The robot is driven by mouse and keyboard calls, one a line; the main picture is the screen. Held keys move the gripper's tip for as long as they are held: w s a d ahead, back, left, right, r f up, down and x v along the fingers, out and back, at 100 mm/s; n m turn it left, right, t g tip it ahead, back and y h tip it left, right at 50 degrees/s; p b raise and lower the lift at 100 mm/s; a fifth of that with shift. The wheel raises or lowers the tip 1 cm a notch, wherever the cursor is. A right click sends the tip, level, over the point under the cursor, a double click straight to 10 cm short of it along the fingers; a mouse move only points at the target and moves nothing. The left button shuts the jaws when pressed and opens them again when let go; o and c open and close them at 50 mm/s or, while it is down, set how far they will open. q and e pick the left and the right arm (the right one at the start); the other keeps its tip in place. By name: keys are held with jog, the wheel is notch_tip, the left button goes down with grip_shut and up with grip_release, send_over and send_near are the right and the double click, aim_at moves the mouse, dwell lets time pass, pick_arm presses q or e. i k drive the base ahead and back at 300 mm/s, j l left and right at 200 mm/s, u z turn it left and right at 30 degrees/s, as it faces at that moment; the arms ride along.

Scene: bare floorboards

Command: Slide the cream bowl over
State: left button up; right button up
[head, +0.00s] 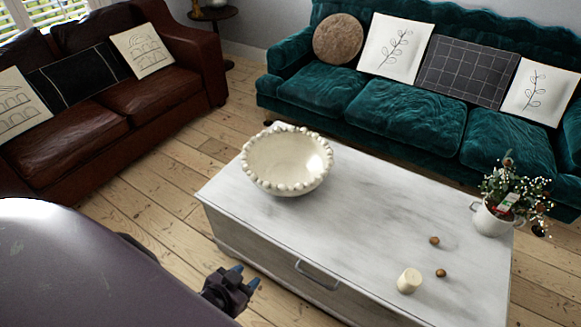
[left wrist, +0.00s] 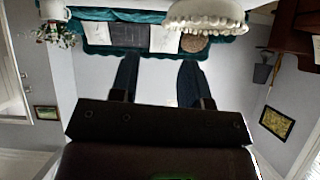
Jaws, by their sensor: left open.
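The cream bowl (head: 287,160), with a rim of round beads, sits upright on the left far part of the white-topped coffee table (head: 345,215). It looks empty. My left gripper (head: 245,277) is in front of the table's near side, apart from the bowl and below it in the head view. The bowl also shows at the top of the upside-down left wrist view (left wrist: 206,12), beyond the fingers. In that view my left gripper (left wrist: 159,75) has its two dark fingers spread with nothing between them. My right gripper is not in view.
A cream candle (head: 409,281), two small brown balls (head: 434,240) and a potted plant (head: 494,218) stand on the table's right part. The tabletop right of the bowl is clear. A teal sofa (head: 400,115) stands behind, a brown leather sofa (head: 75,135) at left.

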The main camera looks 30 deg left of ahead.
aim_at(284, 162)
jog(key=i+j+z, duration=0.25)
jog(key=j, duration=1.1)
jog(key=k+j+z, duration=0.1)
jog(key=j+z, duration=0.15)
jog(key=j, duration=1.05)
jog(key=k+j+z, duration=0.1)
jog(key=j+z, duration=0.15)
jog(key=j, duration=1.1)
